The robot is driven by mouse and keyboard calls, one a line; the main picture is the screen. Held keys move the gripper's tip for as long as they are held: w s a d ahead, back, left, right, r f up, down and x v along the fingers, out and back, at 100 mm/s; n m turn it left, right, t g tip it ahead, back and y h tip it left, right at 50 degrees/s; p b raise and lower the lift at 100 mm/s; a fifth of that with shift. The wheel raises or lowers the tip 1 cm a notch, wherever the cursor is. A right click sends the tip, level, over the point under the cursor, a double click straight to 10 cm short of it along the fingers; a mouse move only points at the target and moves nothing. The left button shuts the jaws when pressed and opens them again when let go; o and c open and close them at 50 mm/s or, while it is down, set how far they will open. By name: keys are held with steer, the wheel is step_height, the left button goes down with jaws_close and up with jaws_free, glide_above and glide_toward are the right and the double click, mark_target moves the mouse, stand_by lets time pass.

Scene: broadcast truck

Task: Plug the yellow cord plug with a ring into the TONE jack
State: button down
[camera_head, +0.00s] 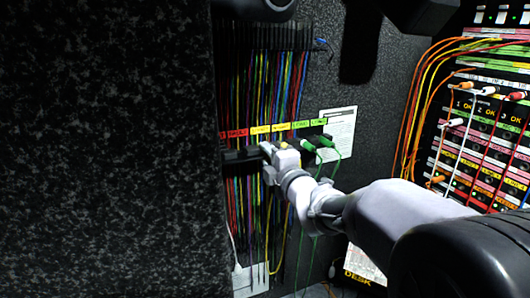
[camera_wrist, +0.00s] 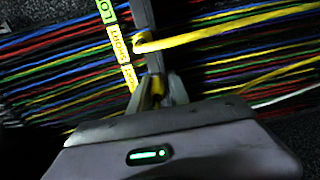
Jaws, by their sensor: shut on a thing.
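My gripper (camera_head: 265,152) is at the rack of hanging cords on the left, by its dark horizontal bar. In the wrist view my gripper (camera_wrist: 159,92) is shut on a yellow cord (camera_wrist: 154,62), which runs between the fingertips beside the dark bar (camera_wrist: 143,18). The fingers hide much of what they hold; I cannot make out its plug or a ring. In the head view a yellow cord (camera_head: 281,262) hangs in a loop below the gripper. The jack panel (camera_head: 480,130) stands at the right, but I cannot read which jack is TONE.
Many coloured cords (camera_head: 262,75) hang close behind my gripper. Green plugs (camera_head: 326,142) sit just right of it, before a white sheet (camera_head: 341,122). A dark speckled wall (camera_head: 105,150) fills the left. Orange and yellow cords (camera_head: 415,95) drape left of the panel.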

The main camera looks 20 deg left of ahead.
steer(key=shift+r, duration=0.6)
stand_by(0.6)
steer(key=c, duration=0.6)
jaws_free()
steer(key=shift+f, duration=0.3)
steer(key=shift+s+d+f, duration=0.1)
steer(key=b+v, duration=0.1)
steer(key=v, duration=1.6)
steer(key=shift+b, duration=0.35)
